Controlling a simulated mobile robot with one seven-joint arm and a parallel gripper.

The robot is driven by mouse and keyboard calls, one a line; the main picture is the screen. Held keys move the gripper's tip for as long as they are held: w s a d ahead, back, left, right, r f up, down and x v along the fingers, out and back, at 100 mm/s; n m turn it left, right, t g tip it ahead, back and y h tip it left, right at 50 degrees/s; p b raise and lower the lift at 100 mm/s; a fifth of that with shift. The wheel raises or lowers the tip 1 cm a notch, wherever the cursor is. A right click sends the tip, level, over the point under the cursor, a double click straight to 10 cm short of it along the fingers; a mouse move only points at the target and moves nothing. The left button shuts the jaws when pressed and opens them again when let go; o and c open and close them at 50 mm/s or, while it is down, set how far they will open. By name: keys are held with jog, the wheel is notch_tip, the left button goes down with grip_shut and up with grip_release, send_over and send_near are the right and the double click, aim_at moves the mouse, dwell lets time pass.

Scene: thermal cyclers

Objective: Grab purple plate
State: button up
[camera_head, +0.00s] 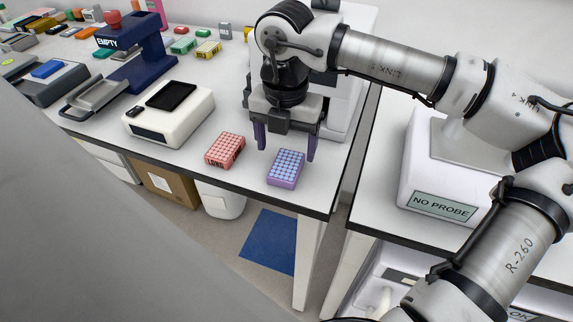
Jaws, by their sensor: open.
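The purple plate (286,169) is a small block with a grid of pale blue wells on top. It lies flat on the white bench near its front right edge. My gripper (285,148) points down just above and behind the plate. Its two purple fingers are spread apart, one toward the left and one toward the right of the plate. Nothing is held between them. I cannot tell the exact height of the fingertips over the bench.
A red plate (225,150) lies just left of the purple one. A white device (168,113) and a dark blue press (135,50) stand further left. A white machine (345,95) stands behind my gripper. Several coloured boxes lie at the back. A gap separates the benches at right.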

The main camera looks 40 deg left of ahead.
aim_at(286, 164)
jog(key=shift+w+f+p, duration=0.1)
jog(key=shift+f+p, duration=0.5)
jog(key=shift+f, duration=1.75)
jog(key=c, duration=1.1)
